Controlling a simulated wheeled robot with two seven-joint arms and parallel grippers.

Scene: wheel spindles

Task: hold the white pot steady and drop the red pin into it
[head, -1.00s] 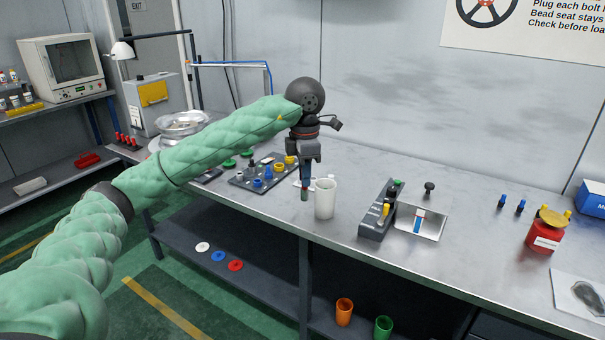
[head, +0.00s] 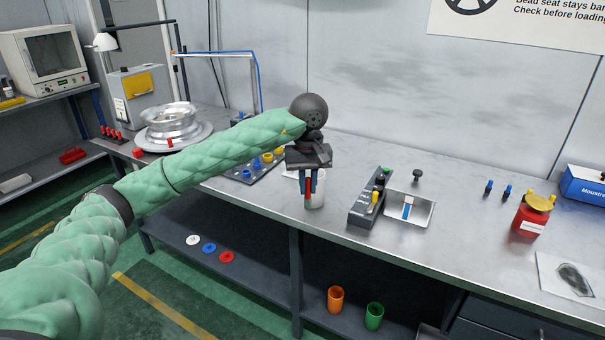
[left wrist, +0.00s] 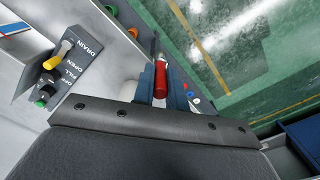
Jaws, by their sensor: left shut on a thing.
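My left gripper (head: 308,190) points down and is shut on the red pin (head: 308,187), which shows between its blue fingers. In the left wrist view the red pin (left wrist: 160,80) also sits between the fingers. The white pot (head: 319,196) stands upright on the bench, partly hidden behind the fingers and the pin. In the left wrist view a pale part of the pot (left wrist: 129,91) shows just left of the fingers. I cannot tell whether the pin is over the pot's mouth or in front of it. My right gripper is not in view, and nothing visible holds the pot.
A grey valve block (head: 367,202) and a shallow metal tray (head: 422,213) stand right of the pot. A dark parts tray (head: 243,175) lies to the left, behind my arm. A red container (head: 533,216) stands farther right. The bench's front edge is close to the pot.

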